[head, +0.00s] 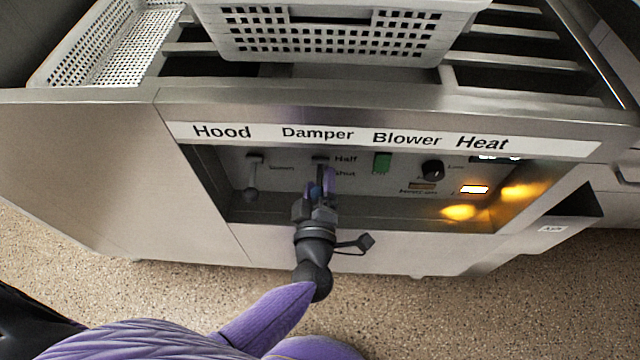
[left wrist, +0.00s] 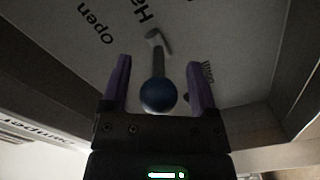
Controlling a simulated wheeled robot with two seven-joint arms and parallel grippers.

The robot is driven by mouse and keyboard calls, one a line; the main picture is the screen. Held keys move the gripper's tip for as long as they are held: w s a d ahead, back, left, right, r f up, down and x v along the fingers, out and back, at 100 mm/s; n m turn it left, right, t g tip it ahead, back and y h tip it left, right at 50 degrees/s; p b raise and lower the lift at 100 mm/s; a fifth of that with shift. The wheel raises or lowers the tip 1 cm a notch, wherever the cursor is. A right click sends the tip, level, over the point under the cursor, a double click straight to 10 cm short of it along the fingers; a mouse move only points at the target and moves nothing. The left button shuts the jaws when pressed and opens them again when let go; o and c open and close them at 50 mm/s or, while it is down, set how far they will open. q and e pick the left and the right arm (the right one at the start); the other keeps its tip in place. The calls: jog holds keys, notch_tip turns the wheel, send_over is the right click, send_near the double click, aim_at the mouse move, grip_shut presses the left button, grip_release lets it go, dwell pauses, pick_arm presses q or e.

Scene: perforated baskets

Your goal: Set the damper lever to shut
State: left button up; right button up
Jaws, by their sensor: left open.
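The damper lever (head: 320,160) sits under the "Damper" label in the recessed panel; in the head view my gripper hides most of it. In the left wrist view the lever (left wrist: 158,68) is a grey stem with a round dark blue knob (left wrist: 158,96). "Open", "Half" and a partly hidden "Shut" are printed around it. My left gripper (head: 321,182) is at the lever, open. In the left wrist view its two purple fingers (left wrist: 158,80) stand on either side of the knob, with gaps visible on both sides. My right gripper is not in view.
The hood lever (head: 252,180) is left of the damper lever. A green blower switch (head: 382,163), a black heat knob (head: 433,170) and a lit lamp (head: 474,189) are to its right. The recess edges surround the gripper. A perforated basket (head: 340,40) stands above.

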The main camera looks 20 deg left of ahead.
pick_arm(q)
grip_shut()
dwell(0.3)
dwell(1.1)
